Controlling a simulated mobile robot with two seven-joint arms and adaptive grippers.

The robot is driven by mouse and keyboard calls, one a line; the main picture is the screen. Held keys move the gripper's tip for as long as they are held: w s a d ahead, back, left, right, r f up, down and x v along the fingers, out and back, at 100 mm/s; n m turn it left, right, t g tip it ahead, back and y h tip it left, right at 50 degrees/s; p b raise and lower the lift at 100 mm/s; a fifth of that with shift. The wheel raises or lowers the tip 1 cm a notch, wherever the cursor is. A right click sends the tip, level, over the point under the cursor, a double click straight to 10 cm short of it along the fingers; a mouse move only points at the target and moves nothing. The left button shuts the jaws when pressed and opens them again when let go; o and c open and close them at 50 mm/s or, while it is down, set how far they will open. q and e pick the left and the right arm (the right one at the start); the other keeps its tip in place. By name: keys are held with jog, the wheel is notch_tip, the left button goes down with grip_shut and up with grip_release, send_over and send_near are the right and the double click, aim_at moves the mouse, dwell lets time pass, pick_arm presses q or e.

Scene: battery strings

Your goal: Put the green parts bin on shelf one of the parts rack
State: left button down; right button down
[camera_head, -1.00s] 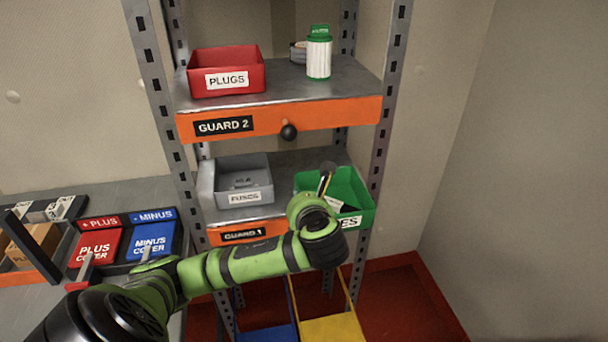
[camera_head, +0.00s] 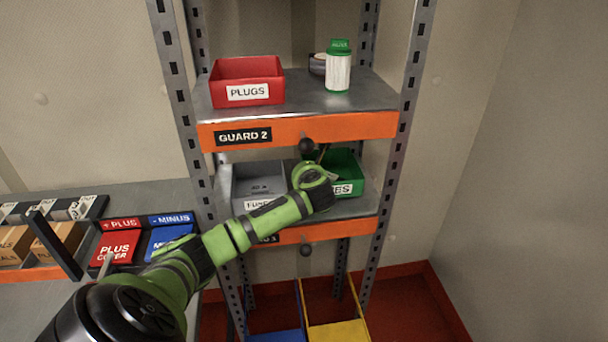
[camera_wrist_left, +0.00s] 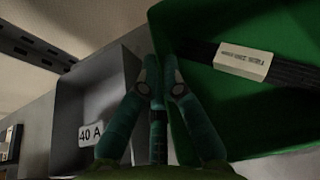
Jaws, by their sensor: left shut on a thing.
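The green parts bin (camera_head: 345,168), its front label partly covered by my arm, is in the lower bay of the rack, right of the grey FUSES bin (camera_head: 258,180). It is over the lower shelf (camera_head: 358,206); I cannot tell whether it rests fully on it. My left gripper (camera_wrist_left: 160,75) is shut on the bin's left wall in the left wrist view. Its fingertips are mostly hidden behind my wrist in the head view. The green bin (camera_wrist_left: 235,100) holds dark strips with a pale label. My right gripper is not in view.
The upper shelf, labelled GUARD 2 (camera_head: 305,130), is close above and carries a red PLUGS bin (camera_head: 247,82) and a green-capped white bottle (camera_head: 338,70). Rack posts (camera_head: 395,150) flank the bay. A bench with red and blue covers (camera_head: 115,247) is at left. Blue and yellow bins stand below.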

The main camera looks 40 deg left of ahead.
pick_arm(q)
jog(key=shift+f, duration=0.95)
jog(key=c, duration=1.4)
grip_release()
jog(key=shift+f, duration=0.1)
jog(key=shift+s+d+r, duration=0.15)
jog(key=shift+d+r, duration=0.05)
jog(key=shift+d, duration=0.05)
jog(key=v, duration=1.1)
jog(key=shift+s+d, duration=0.15)
jog(key=shift+s, duration=0.05)
